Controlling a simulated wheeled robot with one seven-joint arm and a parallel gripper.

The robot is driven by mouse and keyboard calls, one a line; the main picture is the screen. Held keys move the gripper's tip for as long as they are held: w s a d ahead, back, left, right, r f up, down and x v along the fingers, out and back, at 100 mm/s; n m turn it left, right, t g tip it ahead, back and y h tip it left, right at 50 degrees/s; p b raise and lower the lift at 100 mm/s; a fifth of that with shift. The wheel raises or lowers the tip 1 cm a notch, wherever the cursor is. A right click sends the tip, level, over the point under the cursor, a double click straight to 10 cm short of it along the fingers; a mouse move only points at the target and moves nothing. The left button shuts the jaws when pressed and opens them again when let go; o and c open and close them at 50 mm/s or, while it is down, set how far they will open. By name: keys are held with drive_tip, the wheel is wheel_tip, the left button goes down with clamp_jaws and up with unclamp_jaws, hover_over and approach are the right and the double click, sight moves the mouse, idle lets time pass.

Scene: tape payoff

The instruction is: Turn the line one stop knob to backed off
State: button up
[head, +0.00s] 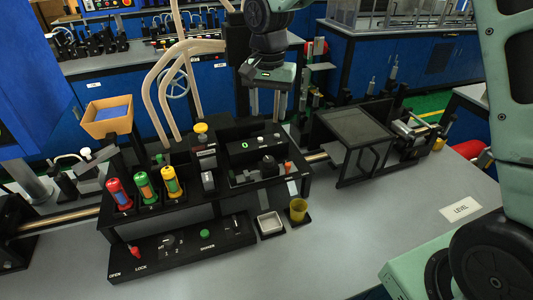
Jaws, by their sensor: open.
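My gripper (265,114) hangs in the upper middle of the head view, fingers down and apart, with nothing seen between them. It is above the black control unit (240,130), which has a small green "0" readout. On this unit a black knob (268,163) stands in a recess, below the gripper in the picture and apart from it. A yellow-topped knob (201,129) stands on a block to its left. A dark selector (168,241) sits on the low front panel (206,257). I cannot read which knob is the line one stop knob, nor its setting.
Red, green and yellow handles (146,187) stand at left. A red lever (134,252) is on the front panel. A black frame (359,127) stands right.

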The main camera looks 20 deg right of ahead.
sight(268, 159)
wheel_tip(268, 159, down, 16)
drive_tip(key=p, duration=0.3)
drive_tip(key=shift+r+p, duration=0.25)
drive_tip(key=shift+p, duration=0.1)
drive_tip(key=c, duration=1)
